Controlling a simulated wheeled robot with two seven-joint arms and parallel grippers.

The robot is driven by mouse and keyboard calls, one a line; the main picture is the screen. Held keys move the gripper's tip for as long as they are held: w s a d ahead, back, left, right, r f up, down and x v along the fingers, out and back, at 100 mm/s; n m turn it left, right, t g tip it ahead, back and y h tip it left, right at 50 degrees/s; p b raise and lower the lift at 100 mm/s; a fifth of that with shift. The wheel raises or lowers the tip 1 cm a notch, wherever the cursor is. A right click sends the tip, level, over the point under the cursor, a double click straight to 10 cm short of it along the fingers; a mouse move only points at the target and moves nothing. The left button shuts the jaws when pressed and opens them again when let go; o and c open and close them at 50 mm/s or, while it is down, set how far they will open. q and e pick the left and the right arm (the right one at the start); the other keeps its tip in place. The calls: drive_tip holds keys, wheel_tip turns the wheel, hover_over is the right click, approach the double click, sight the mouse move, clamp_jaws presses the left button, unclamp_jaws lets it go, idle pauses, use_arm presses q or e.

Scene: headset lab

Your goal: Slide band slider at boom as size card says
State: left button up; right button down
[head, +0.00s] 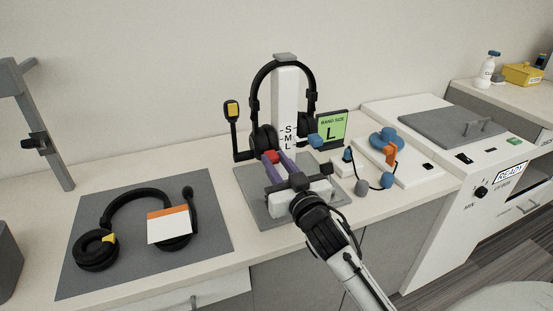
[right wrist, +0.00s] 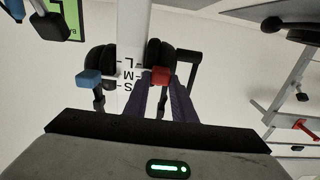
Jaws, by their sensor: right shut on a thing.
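A black headset (head: 283,66) hangs on a white stand post marked S, M, L (head: 287,105). Its boom with a yellow tip (head: 231,112) stands at the left. A red slider (head: 273,156) is on the boom side, a blue slider (head: 316,140) on the other. The green size card (head: 331,128) reads "BAND SIZE L". My right gripper (head: 274,161) is shut on the red slider, also seen in the right wrist view (right wrist: 160,76). There the blue slider (right wrist: 89,78) shows at a similar height. The exact mark beside the red slider is unclear. My left gripper is out of view.
A second headset (head: 140,196) with a white-orange card (head: 169,225) lies on a grey mat (head: 205,195) at left. A white fixture with blue and orange parts (head: 388,140) stands right of the stand.

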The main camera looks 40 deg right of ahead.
drive_tip(key=shift+f, duration=0.55)
drive_tip(key=c, duration=1.5)
unclamp_jaws()
drive_tip(key=shift+r, duration=0.15)
drive_tip(key=shift+v, duration=5.2)
drive_tip(key=shift+a, duration=0.1)
